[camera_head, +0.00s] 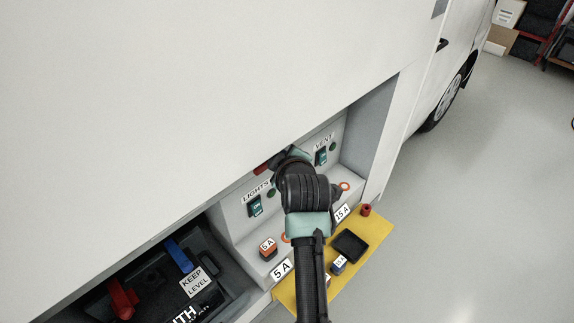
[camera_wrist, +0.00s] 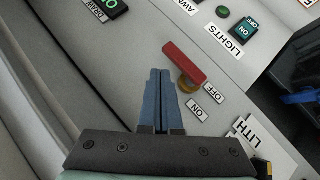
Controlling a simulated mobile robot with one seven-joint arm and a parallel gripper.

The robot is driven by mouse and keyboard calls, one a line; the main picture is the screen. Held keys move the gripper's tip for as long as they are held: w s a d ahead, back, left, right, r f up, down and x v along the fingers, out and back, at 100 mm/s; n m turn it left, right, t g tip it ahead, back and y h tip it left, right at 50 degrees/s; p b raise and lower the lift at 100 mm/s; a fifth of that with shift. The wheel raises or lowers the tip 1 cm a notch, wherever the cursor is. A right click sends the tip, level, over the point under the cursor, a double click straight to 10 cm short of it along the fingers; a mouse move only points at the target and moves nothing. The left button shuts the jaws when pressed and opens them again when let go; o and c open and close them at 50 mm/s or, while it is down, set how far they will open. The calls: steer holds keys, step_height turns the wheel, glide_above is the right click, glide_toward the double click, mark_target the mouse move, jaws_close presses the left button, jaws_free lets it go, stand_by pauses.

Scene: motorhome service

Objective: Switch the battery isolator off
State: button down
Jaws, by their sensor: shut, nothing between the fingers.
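The battery isolator's red handle (camera_wrist: 185,64) is on the grey panel in the wrist view, above a brass-coloured hub (camera_wrist: 187,86). Its lower right end is near the OFF label (camera_wrist: 213,92); the ON label (camera_wrist: 197,110) is lower left of that. My gripper (camera_wrist: 160,72) is shut and empty, its blue fingertips just left of the handle and hub. I cannot tell whether they touch the handle. In the head view only a bit of the red handle (camera_head: 261,168) shows left of my wrist; my fingertips are hidden there.
A LIGHTS switch (camera_head: 255,205) and a VENT switch (camera_head: 321,156) are on the same panel. A battery (camera_head: 205,287) with red and blue terminal covers sits in the left bay. The bay's edges are close.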

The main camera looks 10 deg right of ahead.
steer(key=b+v, duration=0.1)
steer(key=v, duration=0.6)
stand_by(0.5)
steer(key=shift+f, duration=0.1)
